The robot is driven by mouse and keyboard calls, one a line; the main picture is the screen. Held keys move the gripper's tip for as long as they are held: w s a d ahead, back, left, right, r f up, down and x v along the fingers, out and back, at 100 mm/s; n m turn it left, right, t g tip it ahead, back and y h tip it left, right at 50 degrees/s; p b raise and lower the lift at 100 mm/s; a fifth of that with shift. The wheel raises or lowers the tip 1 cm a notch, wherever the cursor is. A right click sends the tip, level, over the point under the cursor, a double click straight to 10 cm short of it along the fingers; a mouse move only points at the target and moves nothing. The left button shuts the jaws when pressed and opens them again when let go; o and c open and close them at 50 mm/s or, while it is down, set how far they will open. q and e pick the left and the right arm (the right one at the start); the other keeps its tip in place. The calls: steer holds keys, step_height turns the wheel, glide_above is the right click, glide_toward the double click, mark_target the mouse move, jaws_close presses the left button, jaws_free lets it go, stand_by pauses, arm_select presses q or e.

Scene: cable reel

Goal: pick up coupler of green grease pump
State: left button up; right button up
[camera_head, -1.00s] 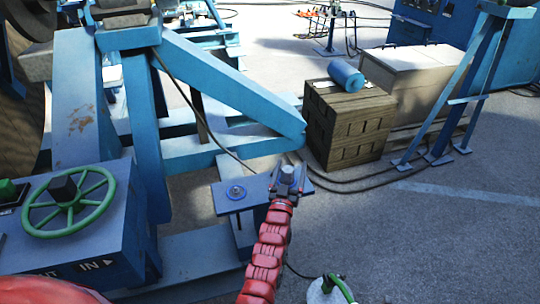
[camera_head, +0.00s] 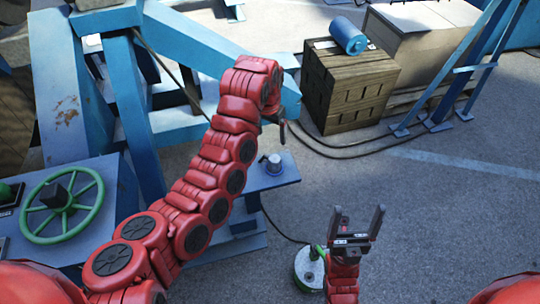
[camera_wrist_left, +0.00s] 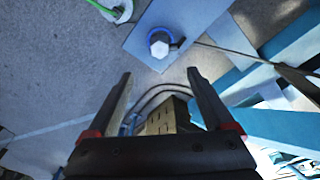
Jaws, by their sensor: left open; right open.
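The green grease pump (camera_head: 308,270) stands on the floor at bottom centre, a pale round body with green parts. A dark hose runs from it toward the blue plate (camera_head: 289,176). On that plate stands a silver fitting (camera_head: 272,162) with a blue ring at its base; I cannot tell whether it is the pump's coupler. It also shows in the left wrist view (camera_wrist_left: 159,45), beyond my open, empty fingers. My left gripper (camera_head: 282,134) is above the plate, partly hidden by its arm. My right gripper (camera_head: 358,222) is open and empty, pointing up beside the pump.
A green handwheel (camera_head: 62,207) sits on a blue cabinet at left. Blue frame beams rise behind my left arm. A wooden crate (camera_head: 345,92) with a blue cylinder (camera_head: 348,36) on top stands behind. Floor on the right is clear.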

arm_select(q)
steer(key=b, duration=0.6)
glide_above(275, 159)
steer(key=f, duration=1)
steer(key=shift+s+a, duration=0.35)
steer(key=shift+s, duration=0.05)
steer(key=shift+w+f+p, duration=0.1)
steer(key=shift+f+p, duration=0.2)
steer(key=shift+p, duration=0.5)
steer(key=shift+w+f, duration=0.1)
steer(key=shift+f, duration=0.25)
steer(key=shift+d+f+p, duration=0.1)
steer(key=shift+f+p, duration=0.25)
steer(key=shift+p, duration=0.15)
steer(key=f+p, duration=0.2)
steer(key=f, duration=0.1)
steer(key=shift+w+d, duration=0.15)
steer(key=shift+w, duration=0.05)
steer(key=shift+w+f, duration=0.15)
steer(key=shift+f, duration=0.7)
jaws_close()
